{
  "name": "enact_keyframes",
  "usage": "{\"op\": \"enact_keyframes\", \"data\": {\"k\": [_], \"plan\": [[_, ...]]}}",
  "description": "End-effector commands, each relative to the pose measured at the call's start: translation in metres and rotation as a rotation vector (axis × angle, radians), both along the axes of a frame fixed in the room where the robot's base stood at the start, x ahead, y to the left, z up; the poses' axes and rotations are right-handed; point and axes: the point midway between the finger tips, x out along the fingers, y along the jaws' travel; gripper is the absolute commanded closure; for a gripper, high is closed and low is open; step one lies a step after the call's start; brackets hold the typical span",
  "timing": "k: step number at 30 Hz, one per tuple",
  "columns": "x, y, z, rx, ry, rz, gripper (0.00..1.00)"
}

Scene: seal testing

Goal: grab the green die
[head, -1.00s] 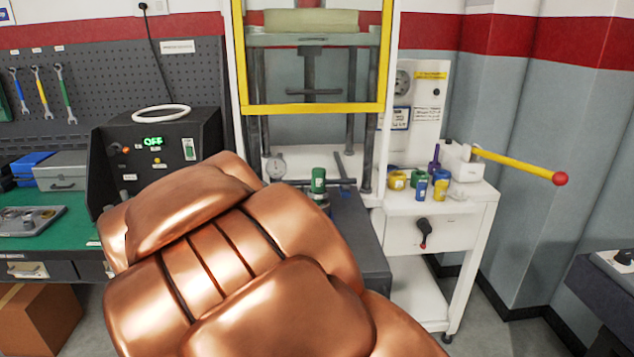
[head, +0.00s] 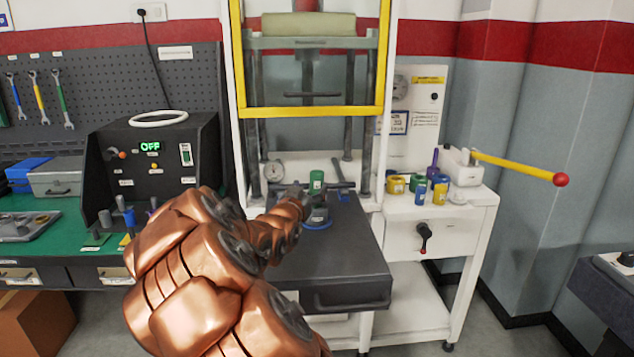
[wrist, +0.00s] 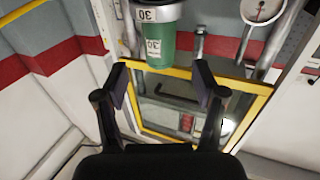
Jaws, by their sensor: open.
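In the wrist view the green die (wrist: 158,52) bears a white label reading 30 and shows near the top centre, with the view appearing upside down. My gripper (wrist: 160,84) is open and empty, its two dark fingers to either side of the line to the die. I see no finger touching it.
The press frame with its yellow guard (head: 312,112) rises behind the die. A white cart (head: 434,216) at the right holds several coloured dies and a yellow lever (head: 520,166). A black control box (head: 155,160) sits on the green bench.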

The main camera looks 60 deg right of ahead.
Motion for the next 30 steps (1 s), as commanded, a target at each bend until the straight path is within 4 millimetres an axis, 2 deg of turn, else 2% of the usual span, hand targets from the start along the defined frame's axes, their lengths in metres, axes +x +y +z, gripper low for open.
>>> {"op": "enact_keyframes", "data": {"k": [11,21,30], "plan": [[0.008,-0.026,0.001,0.001,-0.001,0.002,0.3],[0.018,-0.062,-0.002,0.003,0.0,0.003,0.3],[0.02,-0.069,-0.004,0.004,0.0,0.003,0.3]]}}
